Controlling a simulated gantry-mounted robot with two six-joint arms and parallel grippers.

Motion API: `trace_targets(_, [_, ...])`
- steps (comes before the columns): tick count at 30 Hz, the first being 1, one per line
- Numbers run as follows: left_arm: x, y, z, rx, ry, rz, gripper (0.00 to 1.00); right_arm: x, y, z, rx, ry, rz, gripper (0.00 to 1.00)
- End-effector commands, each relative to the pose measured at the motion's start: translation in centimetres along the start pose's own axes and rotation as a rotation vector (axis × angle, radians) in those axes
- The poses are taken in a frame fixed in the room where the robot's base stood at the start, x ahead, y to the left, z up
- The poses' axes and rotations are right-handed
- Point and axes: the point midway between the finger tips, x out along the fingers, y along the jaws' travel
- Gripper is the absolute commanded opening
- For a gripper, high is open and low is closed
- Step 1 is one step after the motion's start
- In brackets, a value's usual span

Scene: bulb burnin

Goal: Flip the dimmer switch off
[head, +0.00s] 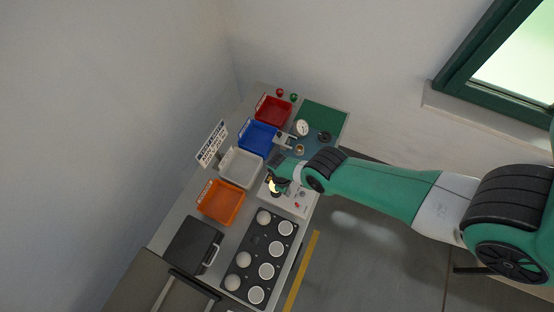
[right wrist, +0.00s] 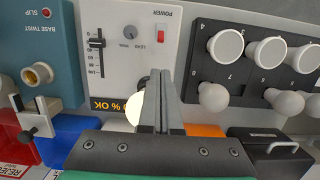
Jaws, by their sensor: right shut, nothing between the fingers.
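I cannot tell the switch's position. In the head view the panel (head: 300,209) is partly covered by my arm. My right gripper (right wrist: 161,75) is shut and empty; its fingertips are over the panel, below the red switch in the picture and apart from the slider. It also shows over the panel in the head view (head: 277,187). A pale bulb (right wrist: 133,108) is partly hidden behind the fingers; my left gripper is out of view.
A black tray (right wrist: 238,75) of white bulbs is beside the panel, and a blue base-twist unit (right wrist: 67,85) on its other side. Red (head: 273,112), blue (head: 259,136), white (head: 241,168) and orange (head: 221,203) bins line the bench. A black case (head: 192,246) lies nearby.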

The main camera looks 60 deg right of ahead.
Motion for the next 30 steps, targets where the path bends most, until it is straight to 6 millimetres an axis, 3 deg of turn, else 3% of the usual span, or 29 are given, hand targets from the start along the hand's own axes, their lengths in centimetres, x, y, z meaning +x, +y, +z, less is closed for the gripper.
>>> trace_targets(14, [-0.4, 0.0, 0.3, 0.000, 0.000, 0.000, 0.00, 0.8, -0.1, 0.4, 0.000, -0.010, -0.003, 0.00])
trace_targets(30, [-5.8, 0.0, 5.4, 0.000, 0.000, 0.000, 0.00, 9.8, -0.1, 0.4, 0.001, -0.009, -0.003, 0.00])
